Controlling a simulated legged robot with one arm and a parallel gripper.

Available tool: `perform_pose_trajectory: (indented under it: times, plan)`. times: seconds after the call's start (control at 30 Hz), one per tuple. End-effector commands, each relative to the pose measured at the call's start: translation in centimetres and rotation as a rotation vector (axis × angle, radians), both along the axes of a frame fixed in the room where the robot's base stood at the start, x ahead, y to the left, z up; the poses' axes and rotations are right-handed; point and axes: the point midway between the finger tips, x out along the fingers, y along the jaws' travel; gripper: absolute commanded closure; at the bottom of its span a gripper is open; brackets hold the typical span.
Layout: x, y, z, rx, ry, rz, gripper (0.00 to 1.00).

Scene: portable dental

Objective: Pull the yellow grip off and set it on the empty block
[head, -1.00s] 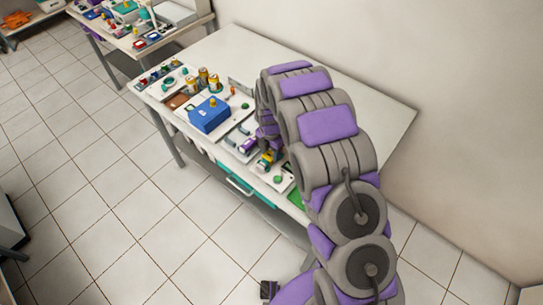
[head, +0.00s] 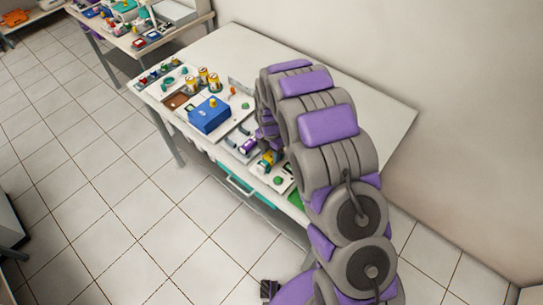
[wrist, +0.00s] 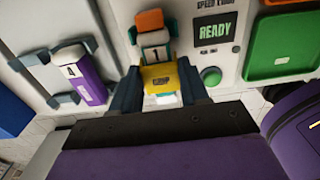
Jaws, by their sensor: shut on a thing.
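The yellow grip (wrist: 160,78), with dark lettering on it, sits between the fingers of my gripper (wrist: 160,88) in the wrist view. My gripper is shut on it. Directly beyond it is a white block marked 1 (wrist: 155,38) with teal sides and an orange part on top. The grip looks against this block; I cannot tell if they are joined. A purple block marked 4 (wrist: 94,92) with a white face stands to the left, with no yellow grip visible on it. In the head view the yellow part (head: 267,157) shows beside my arm, which hides most of my gripper.
A READY display (wrist: 215,33) and a green button (wrist: 211,76) are close right of my gripper. A green tray (wrist: 282,48) lies farther right. A blue box (head: 210,115) and several cans stand farther along the white table (head: 300,72). The table's back part is clear.

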Motion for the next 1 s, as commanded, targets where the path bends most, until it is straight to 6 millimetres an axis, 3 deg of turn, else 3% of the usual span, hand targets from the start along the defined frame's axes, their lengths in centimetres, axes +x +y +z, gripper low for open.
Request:
perform_pose_trajectory:
  times: [0.5,1.0]
  plan:
    - [0.1,0.4,2.5,0.011,-0.022,0.001,1.00]
    - [0.6,0.2,2.9,0.009,-0.018,0.001,1.00]
